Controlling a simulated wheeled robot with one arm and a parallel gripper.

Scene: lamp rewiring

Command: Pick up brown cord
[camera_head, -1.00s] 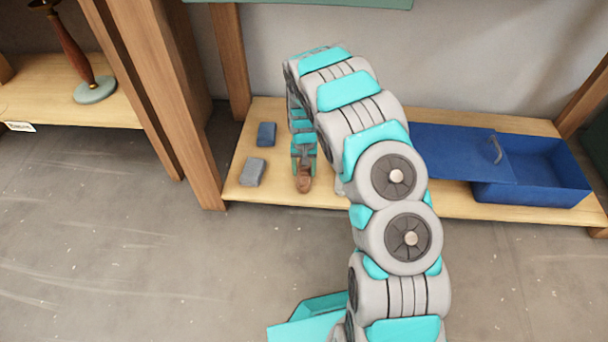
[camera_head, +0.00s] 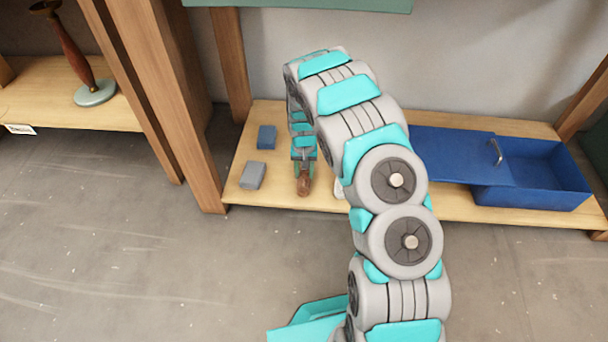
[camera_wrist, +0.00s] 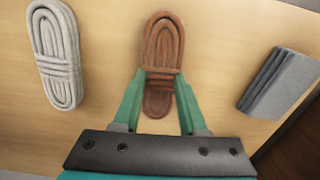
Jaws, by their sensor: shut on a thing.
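The brown cord (camera_wrist: 161,45) is a coiled, bound bundle in the middle of the wrist view. It also shows in the head view (camera_head: 303,188), near the front edge of the wooden shelf. My gripper (camera_wrist: 160,75) has its two green fingers on either side of the cord's bound middle, shut on it. In the head view my gripper (camera_head: 304,170) points down over the shelf. The cord appears to be at or very near the shelf surface; I cannot tell whether it is lifted.
A white cord bundle (camera_wrist: 56,55) lies left of the brown one in the wrist view. A grey block (camera_head: 253,175) and a blue block (camera_head: 266,137) lie on the shelf (camera_head: 240,200). A blue box (camera_head: 530,195) with its lid (camera_head: 450,155) partly off stands right. A lamp (camera_head: 78,60) stands far left.

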